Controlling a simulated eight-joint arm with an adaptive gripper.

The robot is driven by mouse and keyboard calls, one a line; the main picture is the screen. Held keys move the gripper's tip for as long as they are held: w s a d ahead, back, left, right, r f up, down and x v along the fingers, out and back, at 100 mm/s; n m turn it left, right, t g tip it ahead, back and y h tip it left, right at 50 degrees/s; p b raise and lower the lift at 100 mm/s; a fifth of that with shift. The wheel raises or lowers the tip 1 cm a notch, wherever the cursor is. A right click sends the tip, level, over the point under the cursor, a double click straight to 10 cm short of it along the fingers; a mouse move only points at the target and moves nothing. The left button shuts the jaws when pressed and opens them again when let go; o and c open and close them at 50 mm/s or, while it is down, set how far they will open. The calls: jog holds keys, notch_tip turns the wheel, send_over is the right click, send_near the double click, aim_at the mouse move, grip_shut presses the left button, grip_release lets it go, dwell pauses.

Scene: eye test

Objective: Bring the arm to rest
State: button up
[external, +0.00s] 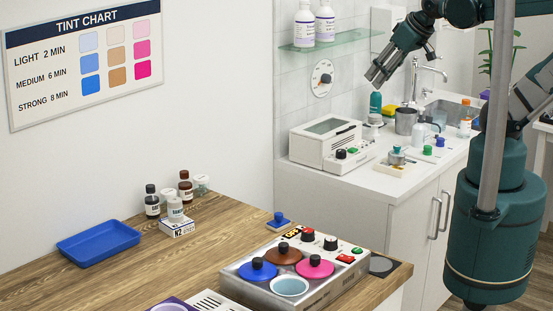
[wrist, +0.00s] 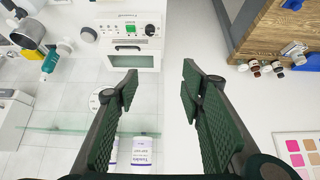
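My gripper (external: 375,79) is raised in the air at the upper right of the external view, above the white counter. In the wrist view its two green padded fingers stand apart, and the space between the tips (wrist: 160,84) is empty. It touches nothing that I can see. My arm bends down toward it from the right of the external view.
A white machine (external: 325,144) stands on the counter (external: 391,175) below my gripper. Bottles stand on a glass shelf (external: 330,40) to its left. A wooden table (external: 135,265) holds a blue tray (external: 99,244), bottles and a metal warmer (external: 325,291).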

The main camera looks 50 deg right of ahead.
notch_tip(320, 180, down, 8)
jog(key=b, duration=0.6)
jog(key=shift+r+b, duration=0.25)
jog(key=shift+b, duration=0.1)
dwell(0.6)
